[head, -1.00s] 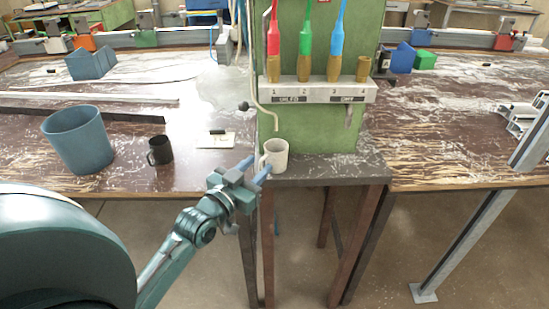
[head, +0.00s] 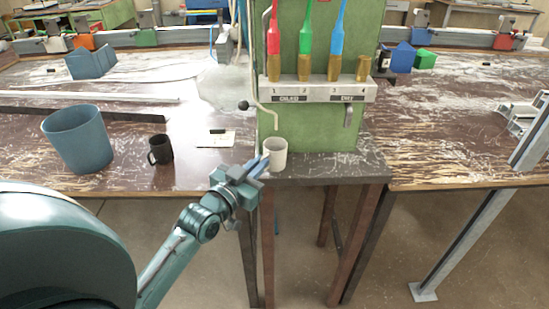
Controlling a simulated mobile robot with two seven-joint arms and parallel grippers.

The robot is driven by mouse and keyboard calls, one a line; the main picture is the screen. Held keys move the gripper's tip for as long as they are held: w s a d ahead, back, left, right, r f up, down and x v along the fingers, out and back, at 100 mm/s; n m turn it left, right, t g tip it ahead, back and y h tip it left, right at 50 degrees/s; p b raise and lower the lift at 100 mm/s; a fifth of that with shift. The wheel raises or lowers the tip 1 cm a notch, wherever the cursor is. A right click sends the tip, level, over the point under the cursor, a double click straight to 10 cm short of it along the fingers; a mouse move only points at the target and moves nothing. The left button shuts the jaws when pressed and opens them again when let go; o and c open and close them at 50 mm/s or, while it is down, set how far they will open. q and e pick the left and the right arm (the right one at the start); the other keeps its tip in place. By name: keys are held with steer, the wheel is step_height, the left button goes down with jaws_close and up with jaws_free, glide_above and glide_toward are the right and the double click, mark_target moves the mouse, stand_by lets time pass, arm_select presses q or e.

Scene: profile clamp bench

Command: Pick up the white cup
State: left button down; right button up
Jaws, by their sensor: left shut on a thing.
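The white cup (head: 276,154) stands upright on the front left corner of the dark stand, in front of the green panel. My left gripper (head: 260,164) reaches up from the lower left to the cup's left side. Its blue fingers are shut on the cup's handle, which they mostly hide. The cup appears to rest on the stand. My right gripper is not in view.
The dark stand (head: 330,168) carries a green panel (head: 300,125) with a grey tool rack (head: 320,91). A hooked rod (head: 255,100) hangs just above the cup. A black mug (head: 160,150) and a blue bucket (head: 78,138) stand left on the bench.

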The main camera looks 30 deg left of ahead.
arm_select(q)
steer(key=shift+r, duration=0.1)
stand_by(0.3)
steer(key=s+r+b, duration=0.1)
steer(key=s+r, duration=0.2)
steer(key=s, duration=1.4)
steer(key=shift+s+a+r, duration=0.2)
steer(key=shift+s+a, duration=0.1)
steer(key=shift+s, duration=0.1)
steer(key=shift+s, duration=0.1)
stand_by(0.3)
steer(key=shift+f, duration=0.1)
